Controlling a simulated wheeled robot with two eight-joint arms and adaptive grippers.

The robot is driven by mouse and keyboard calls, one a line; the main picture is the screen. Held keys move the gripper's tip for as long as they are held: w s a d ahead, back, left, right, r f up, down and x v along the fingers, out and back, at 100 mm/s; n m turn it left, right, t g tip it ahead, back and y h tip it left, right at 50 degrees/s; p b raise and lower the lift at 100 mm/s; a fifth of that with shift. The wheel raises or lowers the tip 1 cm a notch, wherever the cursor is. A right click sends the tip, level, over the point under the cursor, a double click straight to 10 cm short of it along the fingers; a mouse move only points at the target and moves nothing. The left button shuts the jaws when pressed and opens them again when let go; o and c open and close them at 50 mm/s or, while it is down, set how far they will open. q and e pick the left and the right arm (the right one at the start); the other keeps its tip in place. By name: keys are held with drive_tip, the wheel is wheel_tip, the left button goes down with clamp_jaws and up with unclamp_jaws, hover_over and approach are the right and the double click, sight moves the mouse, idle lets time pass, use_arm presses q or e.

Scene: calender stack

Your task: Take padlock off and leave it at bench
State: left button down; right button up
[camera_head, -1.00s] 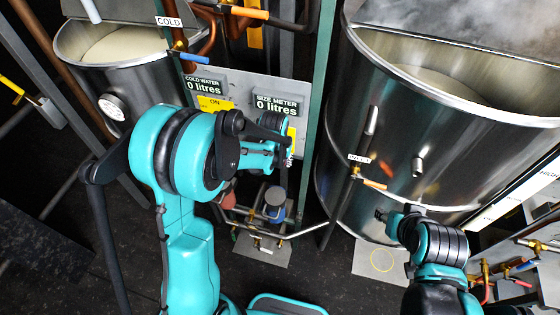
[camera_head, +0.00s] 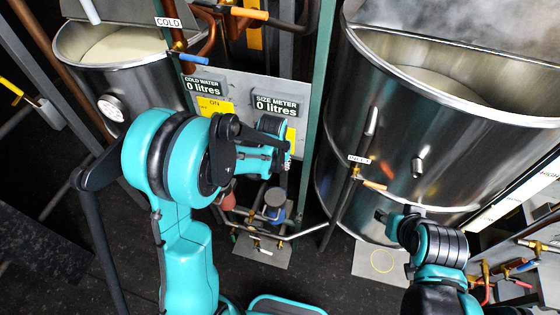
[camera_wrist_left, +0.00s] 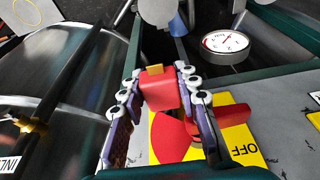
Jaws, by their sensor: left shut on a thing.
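A red padlock (camera_wrist_left: 160,90) with a small brass-coloured part is between the purple fingers of my left gripper (camera_wrist_left: 158,98) in the left wrist view. The gripper is shut on it; its shackle is not clear. Behind it is a red rotary handle (camera_wrist_left: 235,116) on a yellow plate (camera_wrist_left: 242,155) marked OFF. I cannot tell whether padlock and handle touch. In the head view my left gripper (camera_head: 284,160) is in front of the grey panel, below the SIZE METER sign, and the padlock is hidden. My right gripper (camera_head: 382,215) is by the large vat, its fingers unclear.
The large steaming vat (camera_head: 400,150) stands at right and a smaller vat (camera_head: 75,55) at upper left. The grey panel (camera_head: 232,82) sits between green posts. Pipes and a pump (camera_head: 275,205) are low behind my left arm. A round gauge (camera_wrist_left: 225,41) shows in the left wrist view.

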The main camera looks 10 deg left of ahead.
use_arm(q)
drive_tip(key=shift+s, duration=1.75)
drive_tip(key=shift+s+a, duration=0.1)
